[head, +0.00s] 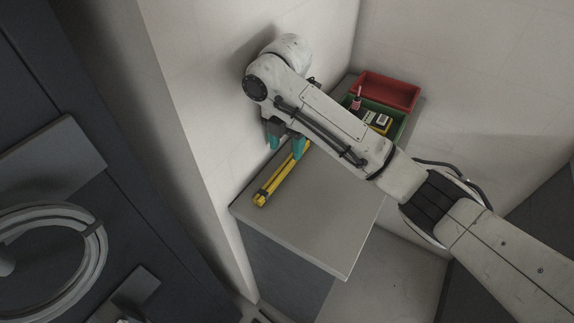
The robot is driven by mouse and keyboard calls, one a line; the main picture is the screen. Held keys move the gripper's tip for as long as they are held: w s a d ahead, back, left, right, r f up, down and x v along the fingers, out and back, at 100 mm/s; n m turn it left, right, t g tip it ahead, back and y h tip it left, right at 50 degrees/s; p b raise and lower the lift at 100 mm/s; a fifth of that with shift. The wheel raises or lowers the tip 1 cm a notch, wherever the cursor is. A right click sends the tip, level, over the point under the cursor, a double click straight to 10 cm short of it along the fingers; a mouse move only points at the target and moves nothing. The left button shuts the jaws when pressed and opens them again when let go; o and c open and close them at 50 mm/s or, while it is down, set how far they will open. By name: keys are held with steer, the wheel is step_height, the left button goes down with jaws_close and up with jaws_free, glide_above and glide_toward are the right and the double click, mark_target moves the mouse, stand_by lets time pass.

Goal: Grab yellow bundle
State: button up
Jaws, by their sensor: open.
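The yellow bundle (273,186) is a long, narrow set of yellow pieces with dark bands. It lies flat near the left edge of the grey cabinet top, slanting up and right towards my gripper. My gripper (285,146) has teal fingertips pointing down and is open. It is over the far end of the bundle, with the fingers apart. The bundle's far end is partly hidden behind a finger, and I cannot tell whether they touch.
A red bin (388,91) and a green bin (399,126) with small items stand at the back of the cabinet top (330,225). Walls close in at left and back. A dark door with a round wheel (93,262) is at left. The front of the top is clear.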

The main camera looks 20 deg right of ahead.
mark_target(286, 163)
steer(key=shift+s+f+p, duration=0.15)
steer(key=shift+f+p, duration=0.25)
steer(key=shift+f, duration=2.4)
jaws_close()
